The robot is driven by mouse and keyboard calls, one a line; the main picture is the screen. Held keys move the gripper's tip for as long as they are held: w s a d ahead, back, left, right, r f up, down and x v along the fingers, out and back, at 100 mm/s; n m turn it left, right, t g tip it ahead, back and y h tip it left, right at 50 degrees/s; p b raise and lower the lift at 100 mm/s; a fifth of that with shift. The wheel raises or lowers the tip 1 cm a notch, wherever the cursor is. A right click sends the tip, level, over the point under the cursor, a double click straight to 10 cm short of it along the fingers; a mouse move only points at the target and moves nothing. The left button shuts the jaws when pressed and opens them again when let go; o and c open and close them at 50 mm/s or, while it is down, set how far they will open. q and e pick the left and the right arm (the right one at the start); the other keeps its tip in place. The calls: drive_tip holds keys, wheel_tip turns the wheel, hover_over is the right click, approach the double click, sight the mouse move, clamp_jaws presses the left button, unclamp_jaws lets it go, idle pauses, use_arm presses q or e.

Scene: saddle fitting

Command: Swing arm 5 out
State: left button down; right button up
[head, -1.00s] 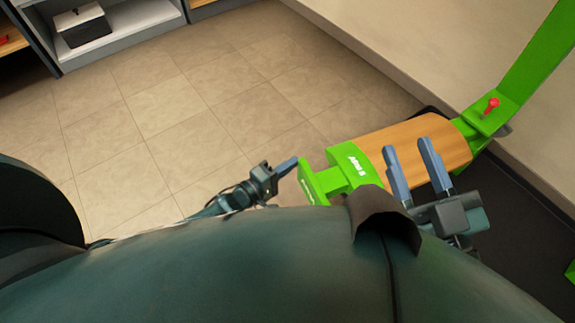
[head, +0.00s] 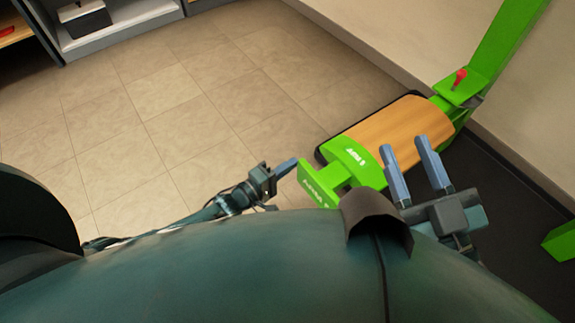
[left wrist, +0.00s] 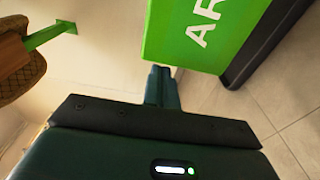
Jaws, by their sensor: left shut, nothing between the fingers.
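Arm 5 is a green arm with a wooden pad (head: 392,133) and a white label on its green end block (head: 348,157). Its far end meets a green post (head: 500,50) by a red-handled pin (head: 460,79). A lettered green end plate (head: 316,186) faces my left gripper (head: 294,162). That gripper is shut and empty, its tip close beside the plate; I cannot tell if they touch. In the left wrist view the lettered plate (left wrist: 200,35) is just beyond the fingertips (left wrist: 160,72). My right gripper (head: 403,143) is open and empty, overlapping the pad's near edge in the picture.
A dark mat (head: 495,190) lies under the arm along the wall, with a green foot (head: 560,240) at right. Tiled floor (head: 190,110) to the left is clear. A shelf with a box (head: 85,20) stands at the back left. The left wrist view shows a brown padded thing (left wrist: 18,60).

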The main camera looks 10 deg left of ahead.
use_arm(q)
drive_tip(key=shift+s+d, duration=0.3)
use_arm(e)
drive_tip(key=shift+s+d+f, duration=0.1)
drive_tip(key=shift+s+d, duration=0.1)
drive_tip(key=shift+s, duration=0.15)
